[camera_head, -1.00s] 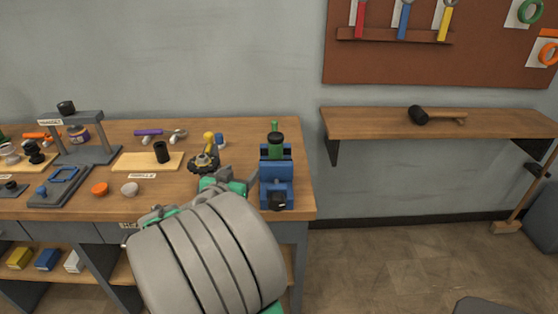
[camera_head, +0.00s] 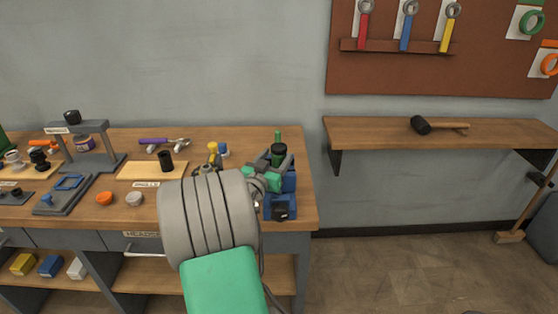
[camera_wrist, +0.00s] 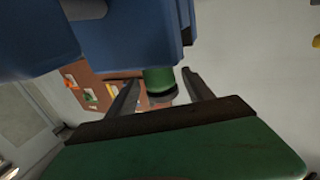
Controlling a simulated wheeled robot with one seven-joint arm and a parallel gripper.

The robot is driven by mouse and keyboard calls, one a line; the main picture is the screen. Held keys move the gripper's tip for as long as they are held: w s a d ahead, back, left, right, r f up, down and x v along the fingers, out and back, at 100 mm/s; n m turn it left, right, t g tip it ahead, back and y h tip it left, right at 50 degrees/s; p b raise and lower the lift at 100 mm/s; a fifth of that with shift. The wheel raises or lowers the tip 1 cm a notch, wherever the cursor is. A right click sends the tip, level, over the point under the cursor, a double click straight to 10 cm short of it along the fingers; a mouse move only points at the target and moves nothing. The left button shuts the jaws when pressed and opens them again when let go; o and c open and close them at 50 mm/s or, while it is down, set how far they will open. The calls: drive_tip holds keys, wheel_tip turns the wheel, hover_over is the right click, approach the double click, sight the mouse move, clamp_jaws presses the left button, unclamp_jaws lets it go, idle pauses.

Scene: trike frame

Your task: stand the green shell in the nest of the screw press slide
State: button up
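The green shell (camera_head: 278,152), with a dark band, stands upright at the blue vise (camera_head: 284,200) near the bench's right end. In the wrist view, the shell's green body (camera_wrist: 158,78) and dark rim lie between or just beyond my fingertips. My gripper (camera_head: 268,176) is at the vise, partly hidden by my arm. In the wrist view its two fingers (camera_wrist: 160,85) are apart, with a gap showing beside the shell. The screw press (camera_head: 84,140) is a grey frame with a black knob at the left.
A wooden board (camera_head: 145,171) with a black cylinder (camera_head: 165,161) lies mid-bench. An orange cap (camera_head: 104,198) and a grey cap (camera_head: 134,199) sit between slide and arm. A wall shelf (camera_head: 370,129) with a mallet (camera_head: 420,125) is at right. The blue vise fills the wrist view's upper left.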

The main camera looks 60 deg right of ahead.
clamp_jaws()
idle(0.4)
drive_tip(key=shift+r, duration=0.15)
